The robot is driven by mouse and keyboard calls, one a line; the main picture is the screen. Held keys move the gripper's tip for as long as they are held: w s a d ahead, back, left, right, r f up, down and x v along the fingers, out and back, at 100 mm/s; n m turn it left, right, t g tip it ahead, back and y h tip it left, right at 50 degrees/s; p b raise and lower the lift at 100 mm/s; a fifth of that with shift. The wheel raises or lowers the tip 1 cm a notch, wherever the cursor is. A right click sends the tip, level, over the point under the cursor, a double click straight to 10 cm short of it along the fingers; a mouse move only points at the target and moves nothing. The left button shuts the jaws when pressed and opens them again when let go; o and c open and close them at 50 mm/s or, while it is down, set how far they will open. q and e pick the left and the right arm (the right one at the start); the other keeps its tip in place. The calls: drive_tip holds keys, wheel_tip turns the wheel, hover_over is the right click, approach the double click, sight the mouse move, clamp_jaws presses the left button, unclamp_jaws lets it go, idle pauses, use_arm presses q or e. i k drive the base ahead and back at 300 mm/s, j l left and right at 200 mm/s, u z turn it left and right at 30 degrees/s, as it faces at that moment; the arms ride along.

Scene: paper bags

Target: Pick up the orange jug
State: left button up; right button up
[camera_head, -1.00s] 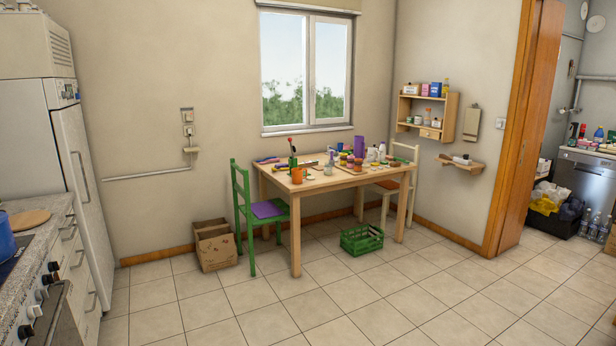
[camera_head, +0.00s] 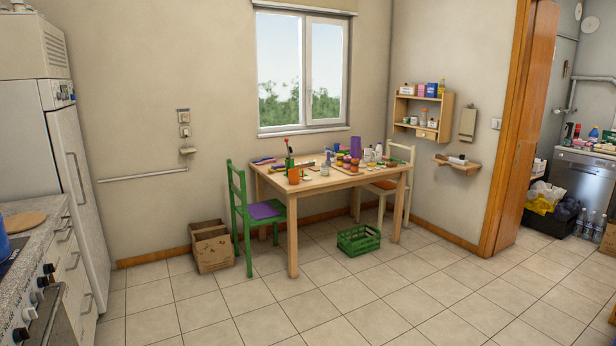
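A small orange container (camera_head: 293,176), the only clearly orange vessel I can make out, stands upright near the front left corner of the wooden table (camera_head: 318,183). It is far off and small, so I cannot tell whether it has a jug's handle or spout. A dark and red upright object (camera_head: 288,154) shows just behind it. Neither of my grippers is in view.
Several paint jars (camera_head: 347,161) and bottles crowd the table. The tiled floor in front is clear.

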sight(294, 178)
drive_tip(key=i+l+z, duration=0.3)
drive_tip(key=i, duration=0.7)
drive_tip(key=i+z, duration=0.25)
drive_tip(key=i, duration=0.75)
drive_tip(key=i+l, duration=0.1)
drive_tip(key=i, duration=1.9)
drive_tip(key=i+u, duration=0.4)
drive_tip(key=i+l+u, duration=0.65)
drive_tip(key=i+u, duration=0.2)
drive_tip(key=i, duration=0.1)
